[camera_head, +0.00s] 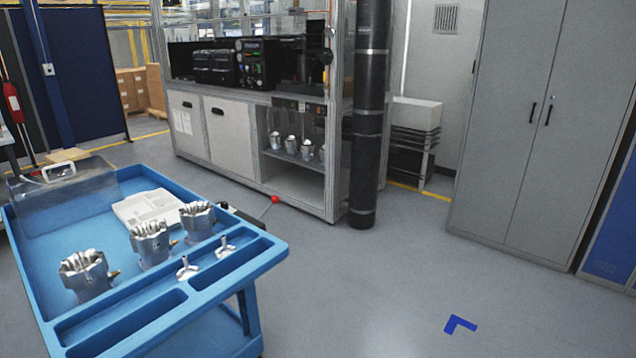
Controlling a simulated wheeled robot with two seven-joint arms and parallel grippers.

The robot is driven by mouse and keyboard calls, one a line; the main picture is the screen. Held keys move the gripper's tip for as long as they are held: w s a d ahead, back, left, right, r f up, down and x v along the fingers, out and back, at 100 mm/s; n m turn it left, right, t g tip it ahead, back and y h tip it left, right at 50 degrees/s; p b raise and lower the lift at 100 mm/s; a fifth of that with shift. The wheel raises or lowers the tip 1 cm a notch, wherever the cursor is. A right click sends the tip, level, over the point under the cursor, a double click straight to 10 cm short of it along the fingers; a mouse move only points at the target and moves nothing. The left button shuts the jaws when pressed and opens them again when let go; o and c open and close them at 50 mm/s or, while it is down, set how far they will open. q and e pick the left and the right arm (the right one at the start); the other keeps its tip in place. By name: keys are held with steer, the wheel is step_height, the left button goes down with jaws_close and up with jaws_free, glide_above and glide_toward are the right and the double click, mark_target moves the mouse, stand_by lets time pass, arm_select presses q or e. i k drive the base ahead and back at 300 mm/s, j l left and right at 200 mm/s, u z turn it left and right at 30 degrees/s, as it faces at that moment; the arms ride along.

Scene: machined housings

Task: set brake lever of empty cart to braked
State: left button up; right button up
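A blue cart (270,262) stands at the left, and its near end runs out of the picture. Its top is not empty: several metal housings (150,244) and two small silver three-armed parts (225,247) sit on it. A red ball knob (275,199) on a thin rod shows just beyond the cart's far right edge, close to a dark bar (245,217). I cannot tell whether this is a brake lever, what it is fixed to, or how it is set. No empty cart is in view. Neither of my grippers is in view.
A light tray (148,207) and a clear box (62,205) are on the cart. A framed workstation (240,140) with a black column (368,120) stands behind. A grey cabinet (525,130) is at the right. The floor (390,290) between is clear, with a blue corner mark (459,324).

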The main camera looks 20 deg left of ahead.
mark_target(274, 199)
steer(key=i+l+u, duration=0.2)
steer(key=i+u, duration=0.2)
steer(key=i+l+u, duration=0.3)
steer(key=i+u, duration=0.15)
steer(key=i+l+u, duration=0.4)
